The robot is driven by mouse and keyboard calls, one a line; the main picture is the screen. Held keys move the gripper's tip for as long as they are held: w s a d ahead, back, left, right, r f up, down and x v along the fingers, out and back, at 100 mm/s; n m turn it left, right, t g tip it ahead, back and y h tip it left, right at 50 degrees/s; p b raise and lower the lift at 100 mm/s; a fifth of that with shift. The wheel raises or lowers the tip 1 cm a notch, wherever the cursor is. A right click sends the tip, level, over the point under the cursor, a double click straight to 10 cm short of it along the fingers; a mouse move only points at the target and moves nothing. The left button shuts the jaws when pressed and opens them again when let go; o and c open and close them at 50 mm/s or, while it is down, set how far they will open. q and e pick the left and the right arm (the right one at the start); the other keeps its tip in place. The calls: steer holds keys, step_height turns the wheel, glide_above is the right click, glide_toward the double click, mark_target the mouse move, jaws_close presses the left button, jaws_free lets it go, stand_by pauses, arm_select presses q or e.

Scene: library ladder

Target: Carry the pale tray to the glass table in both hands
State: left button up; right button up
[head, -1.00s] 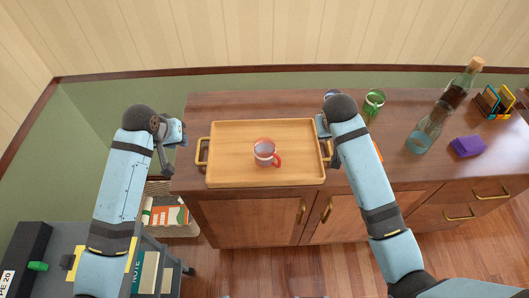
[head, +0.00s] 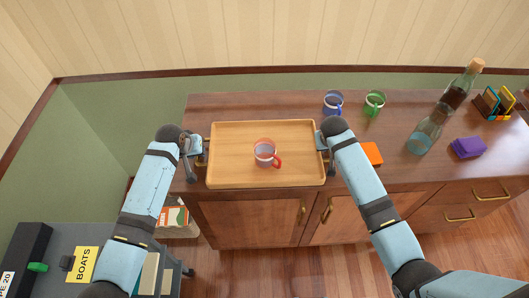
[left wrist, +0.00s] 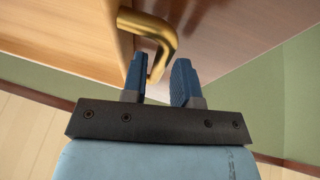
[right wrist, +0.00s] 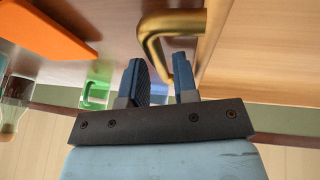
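The pale wooden tray (head: 230,145) lies on the brown cabinet top, with a clear mug with a red handle (head: 265,153) on it. My left gripper (head: 200,148) is at the tray's left brass handle. In the left wrist view its fingers (left wrist: 160,80) are apart, with the bent end of the handle (left wrist: 150,27) reaching between them. My right gripper (head: 322,142) is at the right handle. In the right wrist view its fingers (right wrist: 160,82) are apart, with the brass handle (right wrist: 170,24) between them near the tips. I cannot tell whether any finger touches.
A blue mug (head: 332,103), a green mug (head: 375,104) and an orange block (head: 371,154) are right of the tray. A corked bottle (head: 426,132), a purple block (head: 467,147) and a small rack (head: 493,103) stand farther right. A grey cart (head: 55,238) stands at lower left.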

arm_select(q)
steer(key=shift+w+d+f, duration=0.1)
steer(key=shift+w+f, duration=0.1)
steer(key=shift+f, duration=0.3)
arm_select(e)
steer(key=shift+w+d+f, duration=0.1)
steer(key=shift+w+f, duration=0.15)
steer(key=shift+f, duration=0.25)
arm_select(q)
jaws_close()
arm_select(e)
jaws_close()
arm_select(q)
steer(key=shift+r, duration=0.2)
arm_select(e)
steer(key=shift+r, duration=0.2)
